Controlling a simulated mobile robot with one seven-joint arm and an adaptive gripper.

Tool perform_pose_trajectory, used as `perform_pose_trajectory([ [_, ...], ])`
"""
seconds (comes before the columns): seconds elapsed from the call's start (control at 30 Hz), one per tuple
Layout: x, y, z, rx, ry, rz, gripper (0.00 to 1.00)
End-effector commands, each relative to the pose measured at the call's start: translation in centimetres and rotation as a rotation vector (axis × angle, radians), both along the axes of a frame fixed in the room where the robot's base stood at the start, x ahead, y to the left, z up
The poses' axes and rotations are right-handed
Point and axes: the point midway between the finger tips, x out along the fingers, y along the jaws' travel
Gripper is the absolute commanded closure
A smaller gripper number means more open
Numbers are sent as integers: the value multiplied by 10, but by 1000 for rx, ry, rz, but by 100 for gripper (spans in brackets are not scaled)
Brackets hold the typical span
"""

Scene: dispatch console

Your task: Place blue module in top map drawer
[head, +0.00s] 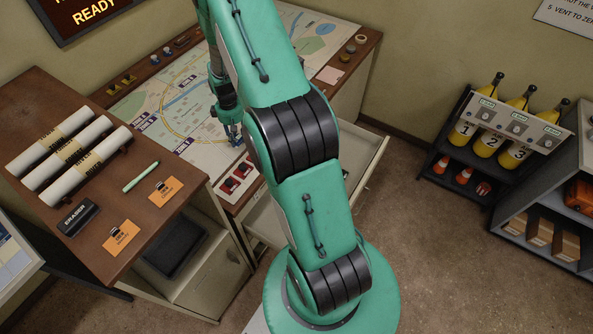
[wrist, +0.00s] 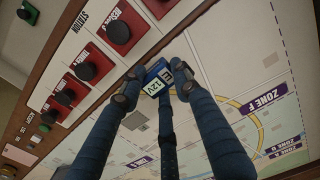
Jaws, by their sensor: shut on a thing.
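The blue module (wrist: 157,79), marked "12V", is between the fingertips of my gripper (wrist: 156,87) in the wrist view. The fingers are shut on it over the map table (wrist: 230,50). In the head view my gripper (head: 235,136) is above the near part of the map, just beyond the red-switch panel; the module is too small there to make out clearly. An open map drawer (head: 372,162) sticks out from the table's near side. My arm hides its middle, and whatever lies inside there cannot be seen.
A brown cabinet with rolled maps (head: 70,150), an eraser (head: 77,217) and orange cards (head: 121,237) stands at left. Red switches (wrist: 118,32) line the table's edge. A rack of yellow cylinders (head: 487,143) stands at right. The floor between drawer and rack is clear.

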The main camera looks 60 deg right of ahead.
Motion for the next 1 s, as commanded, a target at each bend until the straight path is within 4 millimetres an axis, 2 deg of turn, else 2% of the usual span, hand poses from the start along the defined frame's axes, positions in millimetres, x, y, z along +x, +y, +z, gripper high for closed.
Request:
perform_pose_trajectory([
  [0.3,-1,-2,47,-2,-3,-4,97],
  [0.7,-90,-41,53,-1,-2,-198,97],
  [1.0,-162,-59,58,-1,-2,-353,97],
])
